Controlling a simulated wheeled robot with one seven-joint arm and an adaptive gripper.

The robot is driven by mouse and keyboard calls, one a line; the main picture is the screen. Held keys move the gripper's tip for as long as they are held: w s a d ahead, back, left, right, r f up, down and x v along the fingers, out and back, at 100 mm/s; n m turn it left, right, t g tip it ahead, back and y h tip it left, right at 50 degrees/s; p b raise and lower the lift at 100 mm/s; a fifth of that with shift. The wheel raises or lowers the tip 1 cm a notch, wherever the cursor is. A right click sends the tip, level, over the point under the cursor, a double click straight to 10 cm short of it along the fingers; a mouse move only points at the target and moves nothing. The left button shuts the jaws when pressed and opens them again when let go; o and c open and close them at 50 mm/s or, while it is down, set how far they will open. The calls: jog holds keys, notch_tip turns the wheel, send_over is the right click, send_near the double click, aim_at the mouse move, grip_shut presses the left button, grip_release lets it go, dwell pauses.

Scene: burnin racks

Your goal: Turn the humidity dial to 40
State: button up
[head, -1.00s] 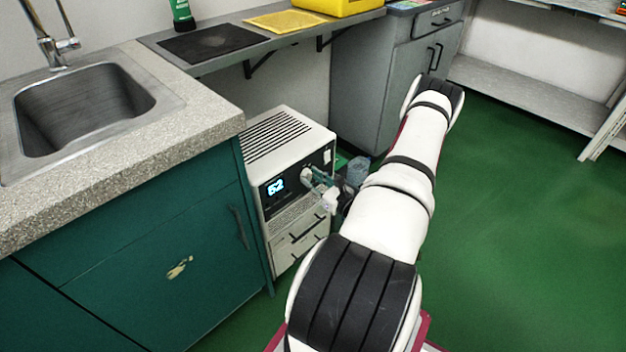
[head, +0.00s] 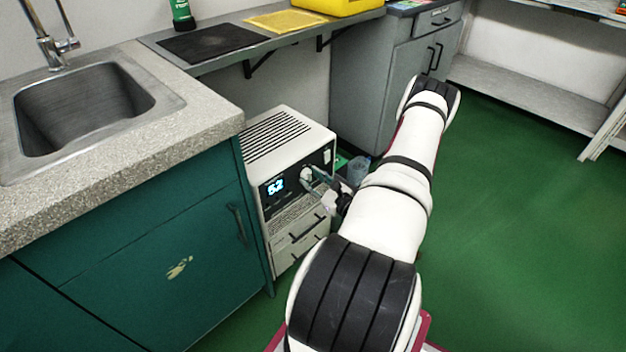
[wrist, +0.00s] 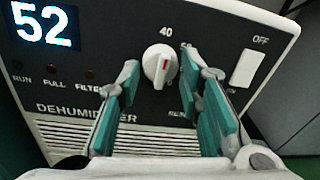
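The dehumidifier (head: 290,145) is a white box with a black front panel, under the shelf beside the green cabinet. Its display (wrist: 45,25) reads 52. In the head view my gripper (head: 322,183) is at the panel's right part, partly behind my arm.
A white OFF rocker switch (wrist: 249,64) sits close to the right finger. The green cabinet (head: 150,240) with the sink counter stands left of the dehumidifier. A clear container (head: 358,170) is behind my gripper. Green floor (head: 530,220) is free on the right.

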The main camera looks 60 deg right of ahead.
jog(key=shift+o, duration=0.5)
jog(key=v, duration=1.2)
jog(key=shift+s, duration=0.1)
